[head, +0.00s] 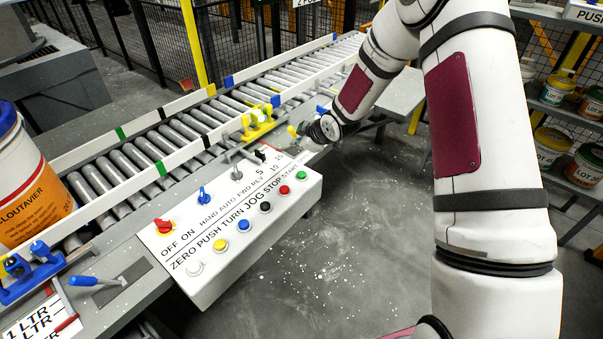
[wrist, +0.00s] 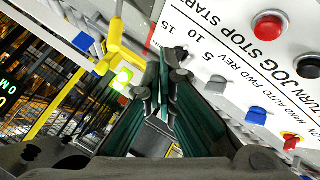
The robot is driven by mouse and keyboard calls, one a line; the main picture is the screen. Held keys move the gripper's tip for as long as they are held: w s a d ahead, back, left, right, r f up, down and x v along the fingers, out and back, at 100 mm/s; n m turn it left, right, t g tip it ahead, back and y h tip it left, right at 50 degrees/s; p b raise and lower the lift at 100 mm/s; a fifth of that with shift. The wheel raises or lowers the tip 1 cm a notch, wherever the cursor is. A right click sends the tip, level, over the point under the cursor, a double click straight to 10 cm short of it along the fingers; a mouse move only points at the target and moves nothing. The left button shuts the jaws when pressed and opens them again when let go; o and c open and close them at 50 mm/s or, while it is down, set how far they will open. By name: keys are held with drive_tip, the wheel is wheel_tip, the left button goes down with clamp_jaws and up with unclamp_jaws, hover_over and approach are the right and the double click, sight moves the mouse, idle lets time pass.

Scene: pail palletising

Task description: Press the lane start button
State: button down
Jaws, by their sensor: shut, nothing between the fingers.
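The control panel (head: 240,235) is a white sloped box at the conveyor's near side. Its green button (head: 301,175), by the START label, is at the right end of the button row, next to the red STOP button (head: 284,190). The red button also shows in the wrist view (wrist: 268,25), where the green one is out of frame. My gripper (head: 266,153) is at the panel's back edge near the 5-10-15 scale, apart from the green button. In the wrist view its fingers (wrist: 165,65) are shut and empty.
A roller conveyor (head: 185,130) runs behind the panel, with a yellow clamp (head: 258,122) on its near rail. Red (head: 163,226) and blue (head: 202,195) knobs stick up from the panel. A pail (head: 30,190) stands at left. Open floor lies in front of the panel.

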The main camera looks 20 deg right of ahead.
sight(300, 175)
drive_tip(key=shift+f+b, duration=1.85)
drive_tip(key=shift+f, duration=2.55)
drive_tip(key=shift+f, duration=0.4)
